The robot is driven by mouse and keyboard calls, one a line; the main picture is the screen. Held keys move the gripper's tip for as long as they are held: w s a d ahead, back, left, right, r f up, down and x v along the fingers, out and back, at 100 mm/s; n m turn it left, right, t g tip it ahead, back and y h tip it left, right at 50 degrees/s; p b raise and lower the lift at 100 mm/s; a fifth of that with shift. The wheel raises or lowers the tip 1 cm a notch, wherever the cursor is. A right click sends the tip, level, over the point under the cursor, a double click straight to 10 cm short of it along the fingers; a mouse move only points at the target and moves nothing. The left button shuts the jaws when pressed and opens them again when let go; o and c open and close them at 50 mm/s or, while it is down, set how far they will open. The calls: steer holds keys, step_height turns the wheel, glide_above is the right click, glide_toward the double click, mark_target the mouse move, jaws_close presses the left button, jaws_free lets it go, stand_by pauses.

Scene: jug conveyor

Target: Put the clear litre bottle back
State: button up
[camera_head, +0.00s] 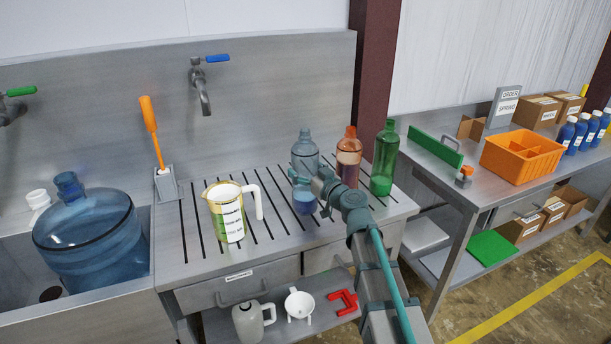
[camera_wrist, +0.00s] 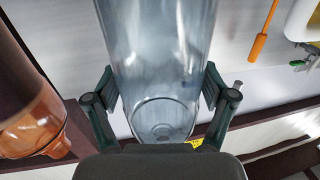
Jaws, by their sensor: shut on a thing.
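The clear litre bottle (camera_head: 305,150) is upright over the slatted steel drainboard (camera_head: 275,245), with bluish liquid low in it. I cannot tell whether its base touches the board. My gripper (camera_head: 318,187) reaches it from the front right and partly hides its middle. In the wrist view, which looks inverted, the clear bottle (camera_wrist: 160,60) lies between the two fingers of my gripper (camera_wrist: 160,98), which is shut on it.
An orange-red bottle (camera_head: 348,160) and a green bottle (camera_head: 384,160) stand close on the right; the orange-red one shows in the wrist view (camera_wrist: 32,120). A measuring jug (camera_head: 229,218) stands left, with open board between. A big blue water jug (camera_head: 88,235) sits in the sink.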

steer(key=shift+f, duration=0.95)
steer(key=shift+f+b, duration=0.2)
steer(key=shift+b, duration=0.1)
steer(key=o, duration=1.7)
steer(key=shift+s, duration=0.1)
steer(key=shift+r+p, duration=0.2)
steer(key=shift+p, duration=0.1)
steer(key=shift+s+d, duration=0.1)
steer(key=b+v, duration=0.3)
steer(key=v, duration=0.8)
steer(key=shift+s+d, duration=0.25)
steer(key=shift+s, duration=0.05)
